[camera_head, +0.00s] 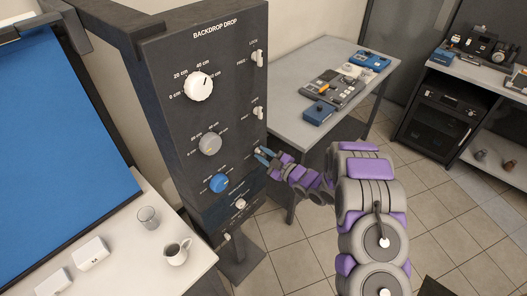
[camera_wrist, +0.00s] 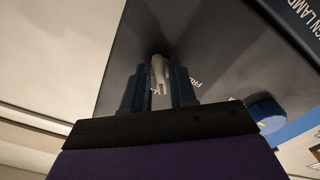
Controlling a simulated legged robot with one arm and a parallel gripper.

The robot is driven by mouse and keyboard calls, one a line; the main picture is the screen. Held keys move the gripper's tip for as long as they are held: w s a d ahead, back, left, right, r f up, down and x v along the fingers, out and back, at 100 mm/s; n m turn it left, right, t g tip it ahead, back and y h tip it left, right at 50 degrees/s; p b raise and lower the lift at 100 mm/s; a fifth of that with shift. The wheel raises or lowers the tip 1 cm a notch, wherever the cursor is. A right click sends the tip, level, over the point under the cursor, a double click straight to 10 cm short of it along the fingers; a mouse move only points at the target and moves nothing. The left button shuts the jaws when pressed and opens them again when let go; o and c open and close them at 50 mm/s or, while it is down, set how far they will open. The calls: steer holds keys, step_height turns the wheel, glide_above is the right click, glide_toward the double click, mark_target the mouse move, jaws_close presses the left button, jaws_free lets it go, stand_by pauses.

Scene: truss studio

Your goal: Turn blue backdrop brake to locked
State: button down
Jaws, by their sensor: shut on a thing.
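A dark upright panel (camera_head: 180,130) headed "BACKDROP DROP" carries a white, a grey and a blue knob (camera_head: 218,183) in a column. My gripper (camera_head: 263,156) is at the panel's right side, up and right of the blue knob. In the wrist view its two dark blue fingers are shut on a pale brake lever (camera_wrist: 159,72), one on each side. The blue knob also shows there (camera_wrist: 266,112). In the head view my fingers hide this lever. Its label is partly covered, and I cannot tell its exact setting.
Two similar levers sit above, the top lever (camera_head: 258,58) marked LOCK and FREE, and the middle lever (camera_head: 257,112). A blue backdrop (camera_head: 60,150) hangs at left. A glass (camera_head: 148,217) and mug (camera_head: 175,253) stand on the near table. A side table (camera_head: 310,75) stands behind.

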steer(key=shift+s+f+m+p, duration=0.1)
steer(key=shift+m+p, duration=1)
steer(key=shift+m, duration=0.75)
steer(key=shift+f+m+p, duration=0.1)
steer(key=shift+m+p, duration=1)
steer(key=shift+m, duration=0.75)
steer(key=shift+r, duration=0.1)
steer(key=shift+r, duration=0.1)
steer(key=c, duration=1.2)
jaws_free()
steer(key=shift+o, duration=0.2)
steer(key=v, duration=1.7)
steer(key=shift+d+b, duration=0.2)
steer(key=shift+b, duration=0.15)
